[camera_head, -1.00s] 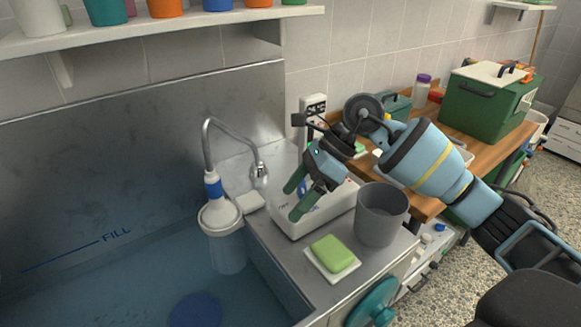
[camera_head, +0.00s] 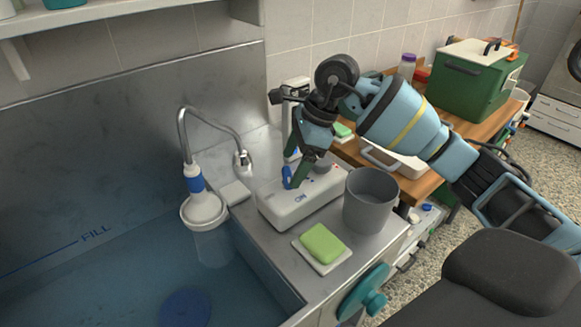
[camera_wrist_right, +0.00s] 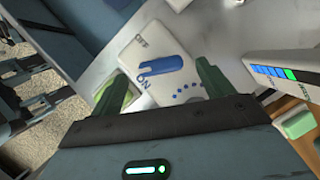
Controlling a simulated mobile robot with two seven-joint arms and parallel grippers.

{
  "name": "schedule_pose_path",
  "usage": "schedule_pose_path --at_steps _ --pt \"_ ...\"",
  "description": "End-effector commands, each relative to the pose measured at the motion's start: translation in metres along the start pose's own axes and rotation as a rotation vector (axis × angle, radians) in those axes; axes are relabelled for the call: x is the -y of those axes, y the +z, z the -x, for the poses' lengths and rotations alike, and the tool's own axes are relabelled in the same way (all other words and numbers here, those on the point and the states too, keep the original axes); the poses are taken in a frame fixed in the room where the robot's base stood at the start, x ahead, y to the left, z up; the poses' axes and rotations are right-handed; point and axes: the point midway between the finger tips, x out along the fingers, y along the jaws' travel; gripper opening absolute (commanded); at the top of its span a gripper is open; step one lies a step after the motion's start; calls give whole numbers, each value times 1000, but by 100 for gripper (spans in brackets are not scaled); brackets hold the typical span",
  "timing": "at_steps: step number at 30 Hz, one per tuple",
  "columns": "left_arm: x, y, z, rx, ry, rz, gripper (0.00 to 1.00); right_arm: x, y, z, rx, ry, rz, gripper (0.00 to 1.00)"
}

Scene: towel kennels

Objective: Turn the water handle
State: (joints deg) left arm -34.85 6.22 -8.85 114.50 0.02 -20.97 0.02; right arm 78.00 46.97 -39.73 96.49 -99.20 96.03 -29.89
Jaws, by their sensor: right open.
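The water handle (camera_head: 288,177) is a small blue lever on top of a white control box (camera_head: 280,211) on the steel counter beside the basin. In the right wrist view the handle (camera_wrist_right: 160,66) lies on the box (camera_wrist_right: 140,45) between printed OFF and ON marks, its length running across the view. My right gripper (camera_head: 299,170) is open with its green fingers pointing down close to the handle. In the wrist view the two fingers (camera_wrist_right: 163,86) stand apart on either side of the handle's line; contact cannot be told. My left gripper is out of view.
A grey bucket (camera_head: 371,201) and a green soap (camera_head: 322,243) on a dish stand close to the box. A teal wheel (camera_head: 364,295) is on the counter front. A green box (camera_head: 477,85) stands behind.

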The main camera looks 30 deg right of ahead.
Motion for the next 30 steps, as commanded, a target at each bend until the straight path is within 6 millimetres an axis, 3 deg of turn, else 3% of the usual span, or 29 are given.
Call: schedule_pose_path --at_steps 6,16,26,30 --pt "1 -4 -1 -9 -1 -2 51 0 0 -20 0 1 0 80" --pt "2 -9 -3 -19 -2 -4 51 0 0 -23 1 0 0 80" --pt "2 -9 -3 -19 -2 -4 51 0 0 -23 1 0 0 37" --pt "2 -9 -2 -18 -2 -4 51 0 0 -23 1 -2 -4 35"
